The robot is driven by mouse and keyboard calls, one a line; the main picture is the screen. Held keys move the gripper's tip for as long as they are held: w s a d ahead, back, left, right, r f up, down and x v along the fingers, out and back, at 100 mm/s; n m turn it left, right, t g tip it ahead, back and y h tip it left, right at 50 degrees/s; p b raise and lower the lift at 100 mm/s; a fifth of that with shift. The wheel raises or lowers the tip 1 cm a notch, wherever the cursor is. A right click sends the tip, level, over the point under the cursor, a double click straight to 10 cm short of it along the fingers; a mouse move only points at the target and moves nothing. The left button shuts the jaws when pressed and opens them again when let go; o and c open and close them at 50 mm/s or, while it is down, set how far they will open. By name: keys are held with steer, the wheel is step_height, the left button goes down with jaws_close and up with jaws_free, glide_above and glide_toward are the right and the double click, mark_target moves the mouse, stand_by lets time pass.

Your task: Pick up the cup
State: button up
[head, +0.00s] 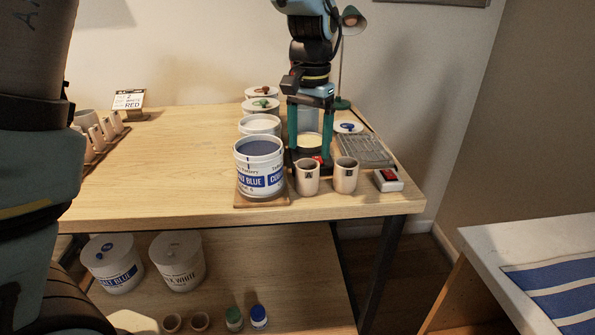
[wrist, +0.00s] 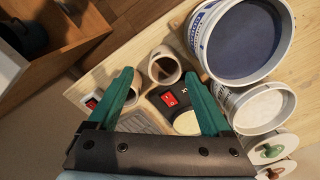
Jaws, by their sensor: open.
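Two small beige cups stand upright near the table's front edge. The left cup (head: 307,180) is beside the blue-glaze bucket, and the right cup (head: 346,177) is close to its right. My gripper (head: 309,160) points down, open and empty, just behind the left cup in the head view. In the wrist view, the left cup (wrist: 164,66) shows its open mouth between and beyond the fingertips of my gripper (wrist: 160,77). The right cup (wrist: 132,97) is partly hidden by the finger on the left there.
A large blue-glaze bucket (head: 260,165) stands close left of the cups, with white tubs (head: 260,125) behind it. A black device with a red switch (wrist: 168,99) lies below my fingers. A white box with a red switch (head: 389,180) and grey tray (head: 362,150) are right.

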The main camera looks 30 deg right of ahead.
mark_target(307, 177)
steer(key=f, duration=0.3)
steer(key=w+f+p, duration=0.1)
steer(key=f, duration=0.1)
steer(key=shift+f, duration=0.25)
steer(key=shift+w+d+f+p, duration=0.1)
steer(key=shift+f+p, duration=0.3)
steer(key=shift+f, duration=0.5)
steer(key=shift+w+d+f+p, duration=0.15)
steer(key=shift+f+p, duration=0.2)
steer(key=shift+f, duration=0.5)
steer(key=shift+w+d+f+p, duration=0.1)
steer(key=shift+f+p, duration=0.3)
steer(key=shift+f, duration=0.5)
steer(key=c, duration=1.2)
steer(key=shift+o, duration=0.2)
steer(key=shift+r, duration=0.15)
